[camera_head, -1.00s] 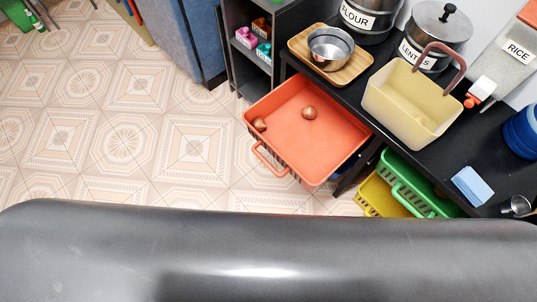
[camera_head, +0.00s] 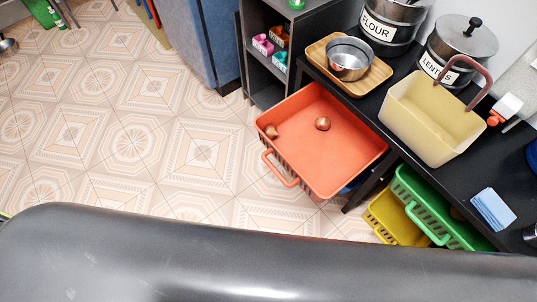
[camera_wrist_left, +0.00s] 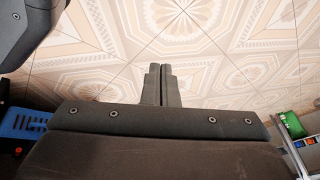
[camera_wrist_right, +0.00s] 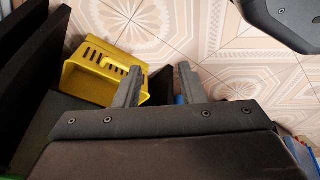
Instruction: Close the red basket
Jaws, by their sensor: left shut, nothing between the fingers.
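The red basket (camera_head: 318,160) is pulled out from under the black shelf in the head view, with its handle (camera_head: 280,168) facing the open floor at the lower left. Two small brown round items lie in it, one near the middle (camera_head: 322,123) and one at the left corner (camera_head: 271,131). My left gripper (camera_wrist_left: 161,70) is shut and empty over bare floor in the left wrist view. My right gripper (camera_wrist_right: 160,72) is open and empty in the right wrist view, with the yellow basket (camera_wrist_right: 105,72) beyond its left finger. Neither gripper shows in the head view.
A green basket (camera_head: 432,205) and a yellow basket (camera_head: 392,222) sit under the black counter (camera_head: 430,178), right of the red one. A cream basket (camera_head: 425,120), canisters and a bowl stand on top. A grey cubby unit (camera_head: 268,75) is behind.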

